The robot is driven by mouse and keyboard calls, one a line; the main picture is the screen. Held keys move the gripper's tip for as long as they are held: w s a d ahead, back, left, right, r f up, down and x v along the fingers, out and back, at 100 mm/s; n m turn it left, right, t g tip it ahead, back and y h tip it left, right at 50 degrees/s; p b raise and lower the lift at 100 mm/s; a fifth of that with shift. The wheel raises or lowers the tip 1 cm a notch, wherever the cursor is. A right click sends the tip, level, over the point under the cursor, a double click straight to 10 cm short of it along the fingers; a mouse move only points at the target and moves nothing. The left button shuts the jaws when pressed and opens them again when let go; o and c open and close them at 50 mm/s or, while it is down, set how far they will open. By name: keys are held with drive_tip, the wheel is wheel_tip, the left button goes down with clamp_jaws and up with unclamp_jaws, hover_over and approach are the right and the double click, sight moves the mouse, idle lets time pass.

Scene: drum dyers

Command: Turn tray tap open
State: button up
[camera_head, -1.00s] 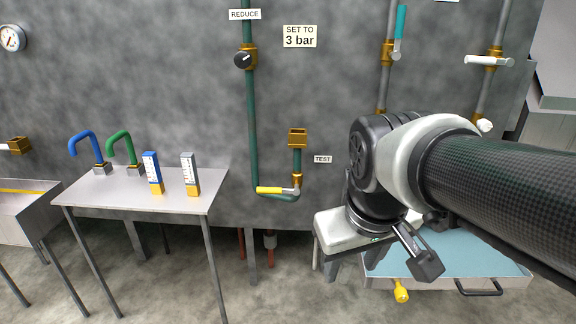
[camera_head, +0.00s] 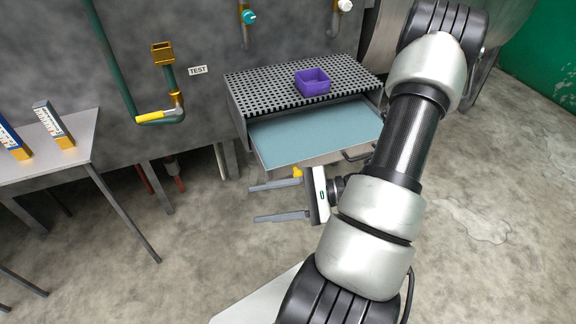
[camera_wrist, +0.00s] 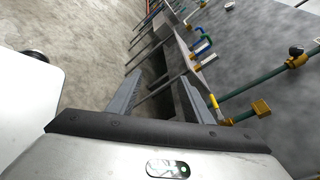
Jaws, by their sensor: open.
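The tray (camera_head: 315,158) holds pale blue liquid and juts out below a perforated grating. Its tap, a small yellow handle (camera_head: 298,173), hangs under the tray's front edge, partly hidden by my upper finger. My gripper (camera_head: 253,203) is open and empty, its two grey fingers pointing left, just below the tray front. The upper finger lies beside or in front of the yellow handle; whether they touch I cannot tell. In the wrist view my gripper (camera_wrist: 163,78) is spread with nothing between the fingers, and I cannot make out the tray tap there.
A purple box (camera_head: 312,84) sits on the grating (camera_head: 270,88). A black handle (camera_head: 358,153) is on the tray front. A yellow-handled valve (camera_head: 155,116) is on the wall pipe. A metal table (camera_head: 75,150) stands at left. The floor in front is clear.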

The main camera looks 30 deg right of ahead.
drive_tip(key=s+d+f+m+t+h, duration=0.2)
drive_tip(key=d+f+m+t+h, duration=0.3)
drive_tip(key=d+f+m+h, duration=0.4)
drive_tip(key=s+d+f+m+t+h, duration=0.35)
drive_tip(key=d+f+m+h, duration=0.25)
drive_tip(key=m+h, duration=0.4)
drive_tip(key=shift+m+t+y, duration=0.3)
drive_tip(key=shift+t+y, duration=0.15)
drive_tip(key=shift+y, duration=0.15)
drive_tip(key=b+x, duration=0.3)
drive_tip(key=x, duration=1.5)
drive_tip(key=shift+c, duration=0.4)
drive_tip(key=c, duration=1)
